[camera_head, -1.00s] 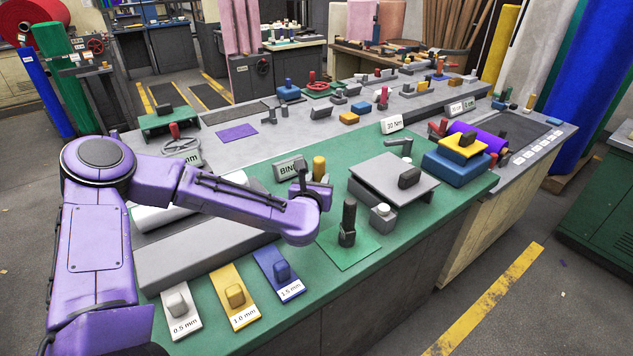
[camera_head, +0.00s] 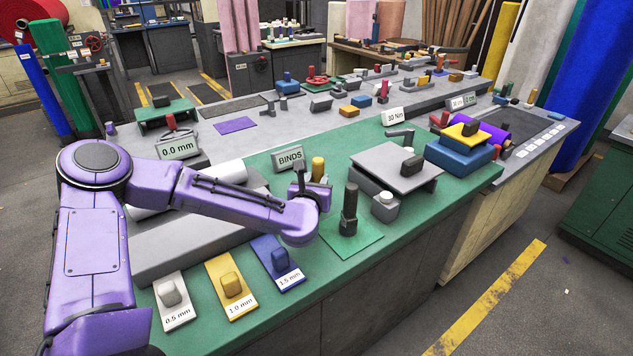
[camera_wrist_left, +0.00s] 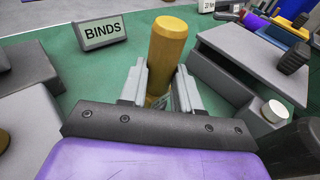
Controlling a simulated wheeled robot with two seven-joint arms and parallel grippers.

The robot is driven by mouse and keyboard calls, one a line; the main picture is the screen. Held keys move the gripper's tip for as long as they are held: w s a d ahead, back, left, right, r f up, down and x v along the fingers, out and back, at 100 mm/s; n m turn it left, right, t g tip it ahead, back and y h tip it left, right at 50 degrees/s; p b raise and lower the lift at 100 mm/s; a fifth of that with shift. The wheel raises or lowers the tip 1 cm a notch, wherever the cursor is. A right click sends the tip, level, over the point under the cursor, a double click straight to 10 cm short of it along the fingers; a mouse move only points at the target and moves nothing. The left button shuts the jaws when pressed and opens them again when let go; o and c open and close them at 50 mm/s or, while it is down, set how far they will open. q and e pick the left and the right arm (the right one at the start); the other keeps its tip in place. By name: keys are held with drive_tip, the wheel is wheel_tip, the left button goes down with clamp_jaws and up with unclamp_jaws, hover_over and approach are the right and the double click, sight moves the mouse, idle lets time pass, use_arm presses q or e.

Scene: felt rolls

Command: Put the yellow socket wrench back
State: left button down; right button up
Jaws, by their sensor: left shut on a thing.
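The yellow socket wrench shows as an upright yellow cylindrical handle (camera_head: 318,168) beside the BINDS sign (camera_head: 289,159). In the left wrist view its handle (camera_wrist_left: 170,45) rises between the fingers. My left gripper (camera_wrist_left: 160,88) is shut on it low down. In the head view the left gripper (camera_head: 308,183) is partly hidden by its own wrist. The wrench's lower end is hidden, so I cannot tell whether it touches the bench. A dark upright socket-like piece (camera_head: 349,212) stands on a bright green square (camera_head: 365,243) to the right. My right gripper is not in view.
White, yellow and blue cards marked 0.5 mm (camera_head: 177,314), 1.0 mm (camera_head: 238,303) and 1.5 mm (camera_head: 291,279) lie along the front edge. A grey plate stand (camera_head: 385,166) is to the right, with a blue block (camera_head: 458,163) beyond it. Some green bench top is clear between them.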

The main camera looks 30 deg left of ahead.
use_arm(q)
drive_tip(key=shift+f+b, duration=0.35)
drive_tip(key=shift+b, duration=0.05)
drive_tip(key=c, duration=0.7)
unclamp_jaws()
drive_tip(key=shift+s, duration=0.1)
drive_tip(key=b+v, duration=0.1)
drive_tip(key=v, duration=0.9)
drive_tip(key=shift+s+d+b, duration=0.1)
drive_tip(key=shift+s+b, duration=0.1)
drive_tip(key=shift+b, duration=0.2)
